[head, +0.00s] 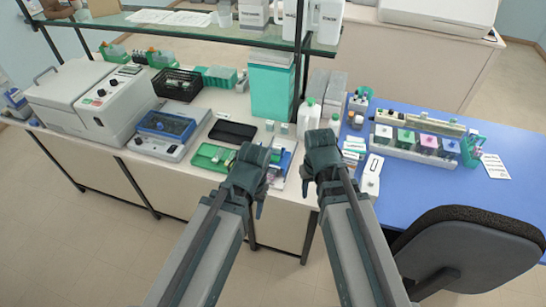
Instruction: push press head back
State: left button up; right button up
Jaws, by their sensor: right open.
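I cannot tell for sure which thing is the press. A small white upright device (371,172) stands on the near left part of the blue surface, just right of my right gripper; it may be the press, but its head is too small to make out. My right gripper (322,158) is open over the front edge of the white bench, with nothing seen in it. My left gripper (252,165) is in front of the green tray (208,156); its jaws are seen from behind, so their opening is unclear. Both arms come in from the bottom.
A staining rack with coloured jars (420,142) stands on the blue surface (405,195). White bottles (308,116) stand behind my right gripper. A blue-lidded device (165,125) and a large white machine (95,98) stand left. A chair (470,245) is at the right front.

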jog(key=w+a+r+n+p, duration=0.1)
jog(key=w+r+n+p, duration=0.1)
jog(key=w+r, duration=0.3)
jog(key=n+t, duration=0.1)
jog(key=n, duration=0.9)
send_near(271, 166)
jog(key=f+b, duration=0.2)
jog(key=b, duration=0.2)
jog(key=f+b, duration=0.3)
jog(key=b, duration=0.1)
jog(key=w+f+b, duration=0.1)
jog(key=f+b, duration=0.1)
jog(key=b, duration=0.3)
jog(key=shift+w+d+f, duration=0.1)
jog(key=shift+f, duration=0.2)
pick_arm(q)
notch_tip(271, 166, down, 10)
pick_arm(e)
grip_shut()
